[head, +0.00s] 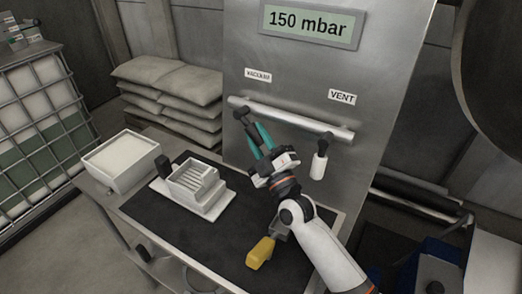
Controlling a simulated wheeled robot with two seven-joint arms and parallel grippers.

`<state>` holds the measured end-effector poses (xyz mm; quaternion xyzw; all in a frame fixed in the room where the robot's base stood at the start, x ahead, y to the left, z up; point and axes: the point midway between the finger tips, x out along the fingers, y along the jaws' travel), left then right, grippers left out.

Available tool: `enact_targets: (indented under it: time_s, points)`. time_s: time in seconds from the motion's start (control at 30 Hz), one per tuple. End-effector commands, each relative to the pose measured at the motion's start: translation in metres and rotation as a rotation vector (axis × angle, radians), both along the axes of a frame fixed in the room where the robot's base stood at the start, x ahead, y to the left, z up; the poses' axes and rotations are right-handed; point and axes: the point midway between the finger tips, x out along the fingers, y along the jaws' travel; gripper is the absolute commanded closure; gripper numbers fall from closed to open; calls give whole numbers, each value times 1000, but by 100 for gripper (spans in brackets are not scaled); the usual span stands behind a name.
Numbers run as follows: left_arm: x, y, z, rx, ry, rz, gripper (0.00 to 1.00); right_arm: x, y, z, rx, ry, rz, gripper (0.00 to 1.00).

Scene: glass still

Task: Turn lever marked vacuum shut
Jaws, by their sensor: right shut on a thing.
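The grey metal panel carries a horizontal pipe (295,121). The label marked VACUUM (257,75) sits above the pipe's left end. Below it a dark lever (242,116) hangs from the pipe, tilted down to the right. My right gripper (258,138), with teal fingers, is shut on this lever. The fingers and gripper body hide its lower end. A second lever with a white handle (319,165) hangs nearly straight down under the VENT label (342,97), to the right of my gripper and apart from it. My left gripper is not in view.
A display (311,23) above reads 150 mbar. A white slotted rack (197,187) stands on the black mat (165,224), beside a white bin (122,161). A yellow-ended object (260,252) lies near the mat's front, by my right arm. Sacks (168,82) are stacked behind.

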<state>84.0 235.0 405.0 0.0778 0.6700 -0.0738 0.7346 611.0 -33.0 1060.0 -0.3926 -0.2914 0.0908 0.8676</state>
Motion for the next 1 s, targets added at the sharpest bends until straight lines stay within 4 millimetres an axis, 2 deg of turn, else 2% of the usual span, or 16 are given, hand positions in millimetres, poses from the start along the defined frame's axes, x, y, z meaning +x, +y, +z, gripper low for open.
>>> enact_targets:
  time_s: [0.03, 0.23, 0.77, 0.8, 0.9, 1.0]
  points:
    - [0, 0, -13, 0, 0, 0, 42, 1, 2, -9, 20, -10, -3, 100]
    - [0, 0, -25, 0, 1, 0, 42, 2, 4, -9, 73, -45, -15, 100]
    - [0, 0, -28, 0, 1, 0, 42, 2, 5, -8, 92, -57, -19, 100]
    - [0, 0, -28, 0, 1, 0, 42, 2, 5, -8, 92, -57, -19, 68]
    - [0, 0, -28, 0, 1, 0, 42, 2, 5, -7, 92, -58, -18, 52]
    - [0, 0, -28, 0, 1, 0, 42, 2, 5, -7, 92, -58, -19, 51]
